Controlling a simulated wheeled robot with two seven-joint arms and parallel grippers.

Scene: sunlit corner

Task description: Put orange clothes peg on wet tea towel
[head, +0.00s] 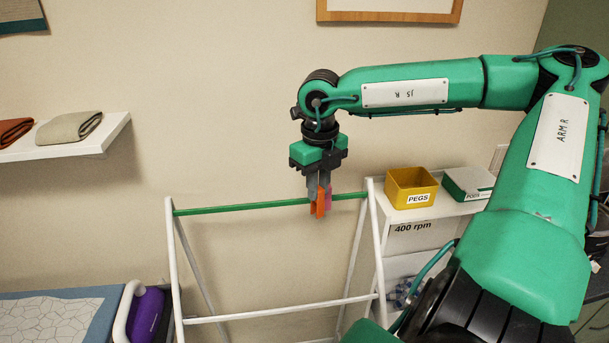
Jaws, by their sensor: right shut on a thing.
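My right gripper (319,190) points down over the green rail (250,208) of a white drying rack. It is shut on the orange clothes peg (320,205), which hangs at its fingertips. The peg overlaps the rail in the picture; I cannot tell whether it touches it. No towel shows hanging on the rail, and I cannot identify the wet tea towel. My left gripper is out of view.
A yellow PEGS box (411,189) and a green-and-white box (468,183) stand on a white unit at the right. Folded cloths, one beige (69,128), lie on a wall shelf (97,143). A purple iron (146,315) is beside an ironing board (112,301).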

